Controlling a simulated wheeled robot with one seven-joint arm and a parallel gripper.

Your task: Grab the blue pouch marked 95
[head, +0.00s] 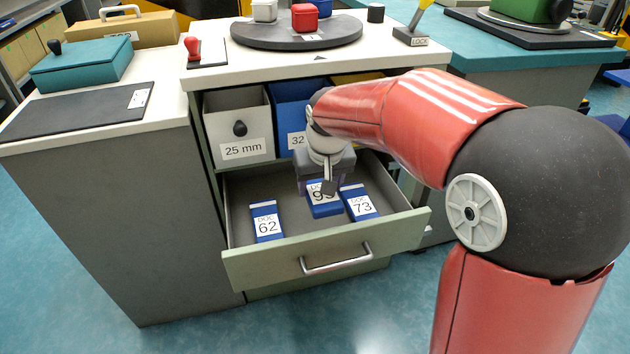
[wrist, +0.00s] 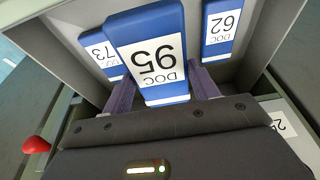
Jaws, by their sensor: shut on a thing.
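The blue pouch marked 95 (head: 322,203) is in the open drawer (head: 282,258), between two other blue pouches. It also shows in the wrist view (wrist: 155,60), large and close, with its DOC 95 label upside down. My gripper (head: 327,190) reaches down into the drawer from above. In the wrist view its fingers (wrist: 163,88) are on both sides of the 95 pouch, shut on it. The fingers partly cover the label in the head view. I cannot tell whether the pouch is clear of the drawer floor.
The pouch marked 62 (head: 266,221) lies left of it and the pouch marked 73 (head: 359,203) close on its right. The drawer walls surround them. Above the drawer are a white bin marked 25 mm (head: 238,126) and a blue bin (head: 289,104). The counter (head: 205,83) overhangs behind.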

